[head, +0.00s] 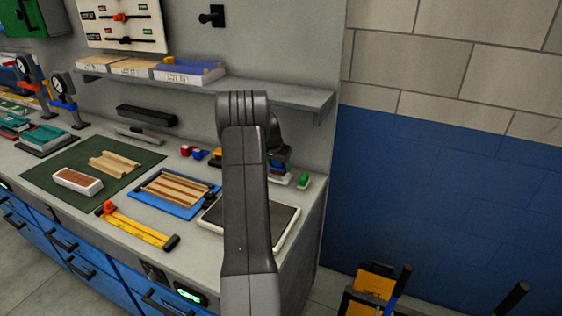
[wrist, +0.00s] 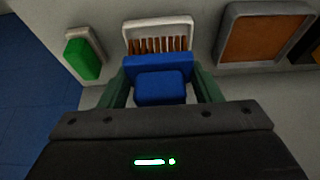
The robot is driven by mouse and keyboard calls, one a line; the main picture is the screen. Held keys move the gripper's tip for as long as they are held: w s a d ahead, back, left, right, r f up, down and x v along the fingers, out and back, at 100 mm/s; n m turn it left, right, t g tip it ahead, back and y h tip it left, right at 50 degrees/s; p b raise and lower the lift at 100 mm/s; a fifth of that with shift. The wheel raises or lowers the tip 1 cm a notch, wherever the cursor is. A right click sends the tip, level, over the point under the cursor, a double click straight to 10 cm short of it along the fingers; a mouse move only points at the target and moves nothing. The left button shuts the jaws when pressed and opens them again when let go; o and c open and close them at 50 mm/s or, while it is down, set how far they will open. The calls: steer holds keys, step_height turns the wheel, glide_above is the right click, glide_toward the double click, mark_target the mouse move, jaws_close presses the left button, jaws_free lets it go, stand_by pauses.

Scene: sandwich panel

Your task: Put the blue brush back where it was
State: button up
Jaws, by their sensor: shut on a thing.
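The blue brush (wrist: 158,66) is between the fingers of my gripper (wrist: 161,82) in the wrist view, which are shut on its sides. Its brown bristles point away from my gripper, toward a white-rimmed holder (wrist: 157,22). The bristles overlap the holder in this view; I cannot tell whether they rest in it or hang above it. In the head view my arm hides most of my gripper and the brush, at the right end of the bench.
A green block (wrist: 82,60) in a pale holder is to the left. A grey-framed brown pad (wrist: 262,38) is to the right. In the head view, a shelf (head: 290,95) overhangs the bench's back, and a white-edged dark plate (head: 285,222) lies in front.

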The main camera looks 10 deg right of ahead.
mark_target(281, 167)
steer(key=shift+w+d+p, duration=0.4)
steer(key=shift+w+d, duration=0.2)
steer(key=shift+w, duration=0.3)
steer(key=shift+f+b, duration=0.35)
steer(key=shift+f, duration=1.35)
steer(key=shift+f, duration=0.2)
steer(key=o, duration=0.9)
steer(key=shift+o, duration=0.2)
steer(key=shift+r, duration=0.15)
steer(key=shift+r, duration=0.2)
steer(key=v, duration=0.1)
steer(key=b+v, duration=0.1)
steer(key=v, duration=0.1)
steer(key=b+v, duration=0.1)
steer(key=shift+s+a+r, duration=0.2)
steer(key=shift+s+a, duration=0.2)
steer(key=shift+s, duration=0.15)
steer(key=s+a+b, duration=0.1)
steer(key=s+a, duration=0.1)
steer(key=s, duration=0.1)
steer(key=s+a+b, duration=0.1)
steer(key=s+a, duration=0.1)
steer(key=s, duration=0.1)
steer(key=s+a+b, duration=0.1)
steer(key=s+a, duration=0.1)
steer(key=s, duration=0.1)
steer(key=shift+s+a+r+b, duration=0.1)
steer(key=shift+s+b, duration=0.05)
steer(key=shift+b, duration=0.25)
